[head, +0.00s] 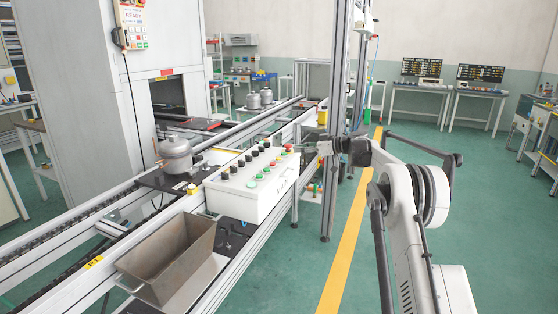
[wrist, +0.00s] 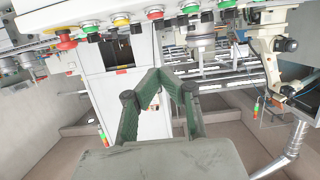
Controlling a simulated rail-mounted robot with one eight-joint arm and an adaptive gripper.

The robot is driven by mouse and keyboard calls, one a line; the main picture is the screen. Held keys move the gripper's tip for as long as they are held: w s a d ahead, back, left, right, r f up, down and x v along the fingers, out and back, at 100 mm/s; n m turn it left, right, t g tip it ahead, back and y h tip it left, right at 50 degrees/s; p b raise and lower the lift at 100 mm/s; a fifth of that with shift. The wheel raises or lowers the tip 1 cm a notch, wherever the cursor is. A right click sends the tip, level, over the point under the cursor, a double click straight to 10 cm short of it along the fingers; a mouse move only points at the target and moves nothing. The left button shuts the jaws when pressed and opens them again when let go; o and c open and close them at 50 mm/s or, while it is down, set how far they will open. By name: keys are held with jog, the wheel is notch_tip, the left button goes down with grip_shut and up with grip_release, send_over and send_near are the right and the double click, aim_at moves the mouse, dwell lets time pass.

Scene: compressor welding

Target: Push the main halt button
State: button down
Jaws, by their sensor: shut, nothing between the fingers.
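A white control box (head: 250,190) stands on the conveyor frame in the head view, with rows of black, green and red buttons on its sloping top. A larger red button (head: 289,148), which looks like the main halt button, sits at the box's far right end. My gripper (head: 324,147) is just right of this end, apart from the red button. In the wrist view my gripper (wrist: 161,74) has its green fingers shut and empty.
A metal bin (head: 172,258) is in front of the box, and a grey compressor (head: 175,153) sits behind it on the conveyor. A vertical post (head: 335,110) stands close to my gripper.

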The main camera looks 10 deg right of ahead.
jog(key=shift+a, duration=0.15)
send_over(277, 167)
jog(key=f, duration=0.2)
jog(key=shift+a+f, duration=0.2)
jog(key=shift+f, duration=0.2)
notch_tip(277, 167, down, 2)
jog(key=shift+s+d+f+b, duration=0.1)
jog(key=shift+d+f+b, duration=0.05)
jog(key=shift+b, duration=0.25)
jog(key=shift+f, duration=0.65)
jog(key=shift+f, duration=0.1)
